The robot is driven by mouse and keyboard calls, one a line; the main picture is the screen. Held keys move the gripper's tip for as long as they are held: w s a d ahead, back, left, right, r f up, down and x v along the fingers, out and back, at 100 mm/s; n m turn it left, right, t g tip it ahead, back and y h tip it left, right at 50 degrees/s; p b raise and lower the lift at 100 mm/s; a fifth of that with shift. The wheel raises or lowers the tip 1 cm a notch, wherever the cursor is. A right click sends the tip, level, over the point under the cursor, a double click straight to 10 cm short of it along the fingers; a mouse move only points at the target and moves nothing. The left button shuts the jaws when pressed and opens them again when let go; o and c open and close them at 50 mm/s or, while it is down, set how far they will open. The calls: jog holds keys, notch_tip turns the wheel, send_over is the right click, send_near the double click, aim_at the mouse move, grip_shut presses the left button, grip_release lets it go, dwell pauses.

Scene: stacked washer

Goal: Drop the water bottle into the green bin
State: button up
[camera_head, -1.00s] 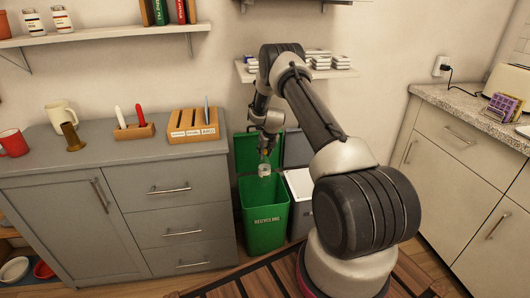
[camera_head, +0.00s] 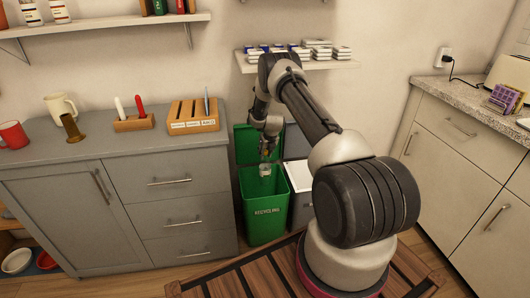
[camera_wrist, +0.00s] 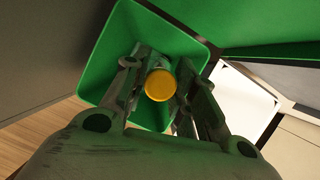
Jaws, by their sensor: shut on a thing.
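In the wrist view the green bin (camera_wrist: 118,62) lies open below my gripper. My gripper (camera_head: 266,160) points down over the bin's opening. In the wrist view, my gripper (camera_wrist: 160,90) is shut on the water bottle, whose round yellow cap (camera_wrist: 160,85) shows between the fingers. The bottle's clear body (camera_head: 265,170) shows below the fingers in the head view, at about the bin's mouth; the rest is hidden.
The grey cabinet (camera_head: 160,210) is close on the left, with a wooden rack (camera_head: 193,117) on top. A wall shelf (camera_head: 300,66) with small boxes is behind my arm.

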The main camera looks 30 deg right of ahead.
jog(key=o, duration=0.8)
jog(key=shift+r, duration=0.1)
jog(key=v, duration=1.1)
jog(key=shift+s+r, duration=0.15)
jog(key=shift+r, duration=0.25)
